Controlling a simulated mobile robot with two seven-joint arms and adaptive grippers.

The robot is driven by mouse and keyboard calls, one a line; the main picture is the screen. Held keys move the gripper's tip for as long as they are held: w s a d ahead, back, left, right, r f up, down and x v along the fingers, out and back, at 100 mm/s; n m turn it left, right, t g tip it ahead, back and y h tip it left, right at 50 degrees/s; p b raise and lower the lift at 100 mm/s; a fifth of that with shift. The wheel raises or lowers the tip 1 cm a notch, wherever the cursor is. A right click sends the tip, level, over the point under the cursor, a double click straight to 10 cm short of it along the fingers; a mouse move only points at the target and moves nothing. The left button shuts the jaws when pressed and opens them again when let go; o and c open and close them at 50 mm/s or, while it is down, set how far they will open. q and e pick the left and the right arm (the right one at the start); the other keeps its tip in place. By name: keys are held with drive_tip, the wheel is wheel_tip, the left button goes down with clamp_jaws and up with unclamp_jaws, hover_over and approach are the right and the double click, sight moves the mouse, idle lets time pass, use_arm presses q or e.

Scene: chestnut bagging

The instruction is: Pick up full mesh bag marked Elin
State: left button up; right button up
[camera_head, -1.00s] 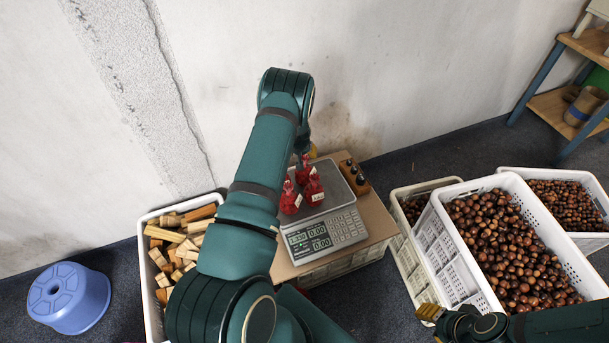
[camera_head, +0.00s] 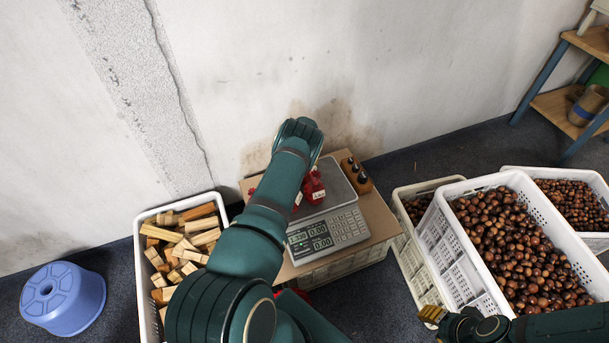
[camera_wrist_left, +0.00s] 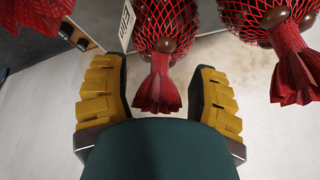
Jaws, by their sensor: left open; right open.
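Red mesh bags (camera_head: 314,187) of chestnuts stand on the scale (camera_head: 338,230), partly hidden by my left arm. In the left wrist view, the middle bag (camera_wrist_left: 158,88) has a gathered red tuft and a white tag (camera_wrist_left: 126,24); the tag's writing is turned sideways and hard to read. My left gripper (camera_wrist_left: 157,92) is open, its yellow fingers on either side of this tuft, with gaps on both sides. Another bag (camera_wrist_left: 298,75) is at the right, and more red mesh (camera_wrist_left: 32,18) at the upper left. My right gripper (camera_head: 432,315) is open and empty at the lower right.
The scale stands on a small cardboard-topped table (camera_head: 378,220), with a dark-knobbed wooden block (camera_head: 356,176) beside it. A crate of wood pieces (camera_head: 143,262) and a blue stool (camera_head: 62,298) are left. Chestnut crates (camera_head: 450,255) fill the right.

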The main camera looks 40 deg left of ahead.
use_arm(q)
drive_tip(key=shift+w+a+f, duration=0.1)
drive_tip(key=shift+w+f, duration=0.05)
drive_tip(key=shift+f, duration=0.35)
drive_tip(key=shift+c, duration=0.4)
clamp_jaws()
drive_tip(key=shift+r, duration=0.1)
